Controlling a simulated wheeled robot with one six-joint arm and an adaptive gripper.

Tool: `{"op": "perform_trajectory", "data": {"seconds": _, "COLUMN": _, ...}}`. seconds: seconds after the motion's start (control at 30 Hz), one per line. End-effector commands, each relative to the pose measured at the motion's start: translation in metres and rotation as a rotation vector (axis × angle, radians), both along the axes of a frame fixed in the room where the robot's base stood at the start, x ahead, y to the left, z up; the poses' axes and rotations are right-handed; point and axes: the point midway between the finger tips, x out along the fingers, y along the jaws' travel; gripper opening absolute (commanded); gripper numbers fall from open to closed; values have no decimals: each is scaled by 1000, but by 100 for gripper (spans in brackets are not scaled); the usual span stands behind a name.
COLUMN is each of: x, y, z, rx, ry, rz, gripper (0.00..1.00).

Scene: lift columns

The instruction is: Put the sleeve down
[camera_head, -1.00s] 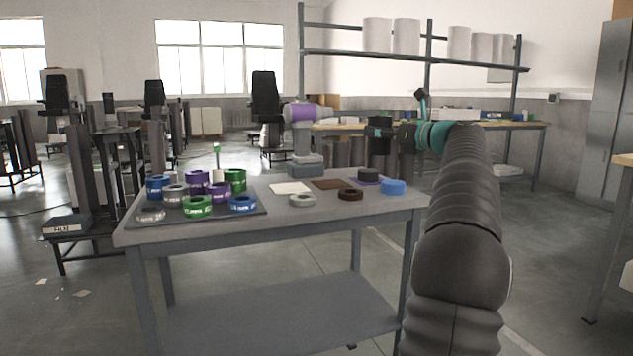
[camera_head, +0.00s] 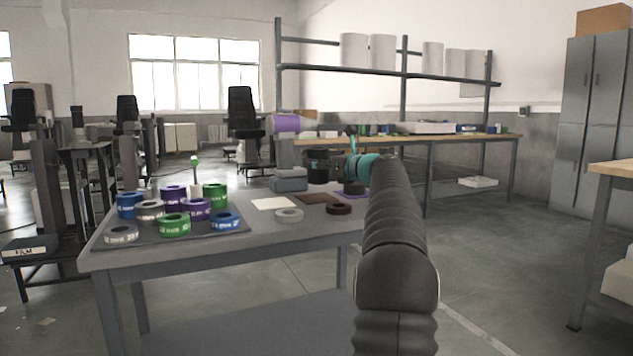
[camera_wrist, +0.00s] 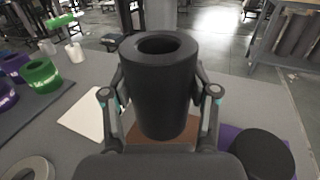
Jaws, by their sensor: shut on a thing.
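A black hollow sleeve (camera_wrist: 160,88) stands upright between the fingers of my gripper (camera_wrist: 160,106) in the wrist view. The fingers are shut on its sides. In the head view the sleeve (camera_head: 317,166) is over the far part of the table (camera_head: 190,260), partly in front of the grey block. In the wrist view its lower end overlaps a brown square (camera_wrist: 150,142) on the table; I cannot tell whether it touches. A white square (camera_wrist: 88,113) lies left of it, and a purple square (camera_wrist: 228,134) lies to the right under a black disc (camera_wrist: 262,155).
Several blue, green, purple and grey labelled rings stand on a dark mat (camera_head: 105,242) at the table's left. A grey ring (camera_head: 289,215) and a dark brown ring (camera_head: 338,209) lie near the front edge. A grey stepped block (camera_head: 291,181) stands at the back.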

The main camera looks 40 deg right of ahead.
Motion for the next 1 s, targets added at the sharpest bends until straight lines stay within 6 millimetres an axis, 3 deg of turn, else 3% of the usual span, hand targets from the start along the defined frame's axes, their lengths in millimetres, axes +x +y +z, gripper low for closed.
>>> {"op": "perform_trajectory", "data": {"seconds": 0.23, "x": 6, "y": 2, "z": -9, "rx": -1, "ry": -3, "rz": -1, "gripper": 17}}
{"op": "perform_trajectory", "data": {"seconds": 0.5, "x": 6, "y": 1, "z": -42, "rx": 0, "ry": -2, "rz": -2, "gripper": 17}}
{"op": "perform_trajectory", "data": {"seconds": 0.87, "x": 6, "y": 1, "z": -44, "rx": -2, "ry": -3, "rz": -2, "gripper": 17}}
{"op": "perform_trajectory", "data": {"seconds": 0.9, "x": 6, "y": 1, "z": -46, "rx": -1, "ry": 0, "rz": -2, "gripper": 66}}
{"op": "perform_trajectory", "data": {"seconds": 0.97, "x": 6, "y": 1, "z": -46, "rx": 0, "ry": 0, "rz": -2, "gripper": 81}}
{"op": "perform_trajectory", "data": {"seconds": 1.0, "x": 6, "y": 1, "z": -46, "rx": 0, "ry": 0, "rz": -2, "gripper": 84}}
